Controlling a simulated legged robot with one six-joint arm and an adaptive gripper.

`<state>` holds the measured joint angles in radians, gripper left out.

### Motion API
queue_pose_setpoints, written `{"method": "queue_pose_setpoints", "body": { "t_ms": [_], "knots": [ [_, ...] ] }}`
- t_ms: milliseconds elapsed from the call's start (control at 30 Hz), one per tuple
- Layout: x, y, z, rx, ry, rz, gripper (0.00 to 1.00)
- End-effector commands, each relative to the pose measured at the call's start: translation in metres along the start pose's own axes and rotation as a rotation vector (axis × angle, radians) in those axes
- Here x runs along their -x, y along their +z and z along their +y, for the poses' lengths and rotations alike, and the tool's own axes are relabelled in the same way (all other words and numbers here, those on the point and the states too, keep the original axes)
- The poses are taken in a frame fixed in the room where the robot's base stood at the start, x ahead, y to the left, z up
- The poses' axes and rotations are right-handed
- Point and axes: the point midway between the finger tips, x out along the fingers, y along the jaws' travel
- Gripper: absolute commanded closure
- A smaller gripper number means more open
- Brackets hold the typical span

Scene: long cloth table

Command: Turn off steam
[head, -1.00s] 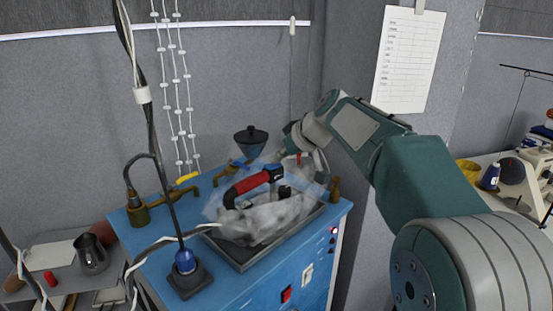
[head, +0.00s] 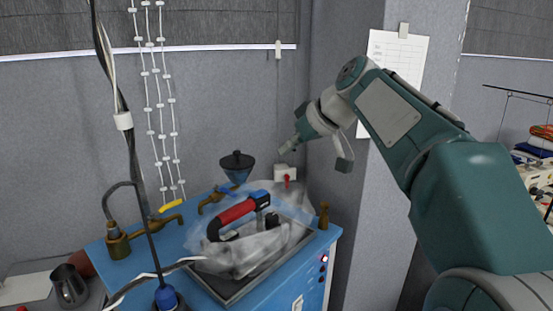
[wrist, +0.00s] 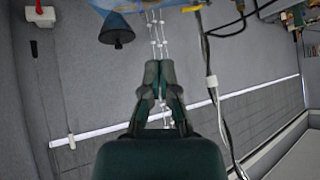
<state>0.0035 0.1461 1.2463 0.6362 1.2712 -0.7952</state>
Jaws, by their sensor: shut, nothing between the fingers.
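Whitish, translucent steam (head: 262,249) hangs around an iron with a red handle (head: 236,212) on the blue boiler table. A white box with a red lever (head: 286,178) is at the back right of the table, near the wall. It also shows at the top left of the wrist view (wrist: 41,14). My gripper (head: 285,151) is above the white box in the head view and apart from it. In the wrist view its fingers (wrist: 159,64) are together with nothing between them. The lever's exact setting is hard to tell.
A yellow-handled tap (head: 170,206) and a blue-handled tap (head: 222,192) stand along the table's back edge. A dark-lidded blue funnel (head: 237,166) is close to the white box. Hanging cables and a hose cross the left side. A metal jug (head: 69,287) stands lower left.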

Motion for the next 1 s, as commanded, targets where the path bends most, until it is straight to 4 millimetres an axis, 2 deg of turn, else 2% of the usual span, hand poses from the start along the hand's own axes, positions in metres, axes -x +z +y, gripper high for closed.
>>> {"method": "queue_pose_setpoints", "body": {
  "t_ms": [133, 433, 600, 800, 900, 1000],
  "knots": [
    [0.010, 0.000, 0.001, -0.001, 0.000, 0.002, 1.00],
    [0.009, 0.000, -0.001, 0.001, 0.000, 0.000, 1.00],
    [0.012, -0.001, -0.017, 0.002, 0.000, 0.003, 1.00],
    [0.011, -0.001, -0.015, 0.000, 0.000, 0.003, 1.00],
    [0.008, -0.001, -0.015, 0.000, -0.001, 0.002, 1.00],
    [-0.003, -0.001, -0.015, -0.001, -0.003, 0.001, 1.00]
  ]
}}
